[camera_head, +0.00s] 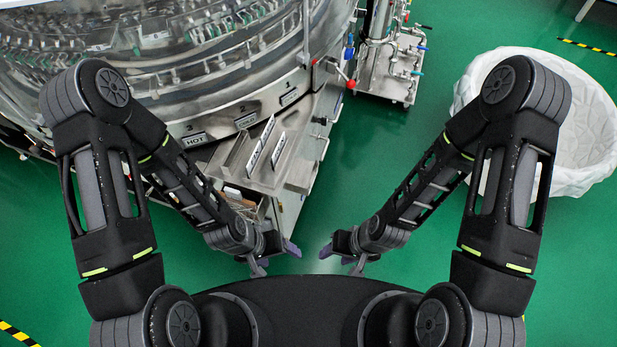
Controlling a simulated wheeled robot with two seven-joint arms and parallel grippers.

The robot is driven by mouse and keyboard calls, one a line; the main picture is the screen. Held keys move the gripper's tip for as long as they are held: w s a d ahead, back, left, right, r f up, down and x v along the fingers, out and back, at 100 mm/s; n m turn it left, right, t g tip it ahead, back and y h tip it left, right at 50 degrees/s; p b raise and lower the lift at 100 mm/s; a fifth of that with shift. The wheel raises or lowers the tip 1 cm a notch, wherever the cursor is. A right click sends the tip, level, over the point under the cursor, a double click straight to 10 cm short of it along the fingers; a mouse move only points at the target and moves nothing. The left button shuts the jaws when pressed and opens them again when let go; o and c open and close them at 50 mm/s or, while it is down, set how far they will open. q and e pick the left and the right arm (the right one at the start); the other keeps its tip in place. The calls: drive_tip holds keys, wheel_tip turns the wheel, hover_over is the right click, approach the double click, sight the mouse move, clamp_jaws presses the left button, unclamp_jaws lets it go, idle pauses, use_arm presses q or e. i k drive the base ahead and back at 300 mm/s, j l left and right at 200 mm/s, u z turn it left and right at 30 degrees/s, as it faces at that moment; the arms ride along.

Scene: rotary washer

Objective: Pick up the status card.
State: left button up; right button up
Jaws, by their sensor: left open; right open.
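Two white cards with dark lettering stand tilted in a metal tray (232,158) at the washer's front: a left card (260,143) and a right card (279,149). Their text is too small to read. A plate reading HOT (195,139) and two more small plates (246,120) (288,97) are on the washer's front. I cannot tell which of these is the status card. My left gripper (275,259) is open and empty, below the tray in the picture. My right gripper (341,260) is open and empty, to its right. Both are apart from the cards.
The round steel washer (200,60) fills the upper left. The tray tops a steel cabinet (290,205), with a red-knobbed lever (350,83) nearby. A piped steel unit (385,70) stands behind. A white lined tub (590,130) is at right. Green floor (400,140) between is clear.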

sight(266, 133)
drive_tip(key=i+j, duration=0.15)
drive_tip(key=j, duration=0.15)
drive_tip(key=i+j, duration=0.15)
drive_tip(key=j, duration=0.2)
drive_tip(key=i+j+z, duration=0.1)
drive_tip(key=j, duration=0.2)
drive_tip(key=z, duration=1.5)
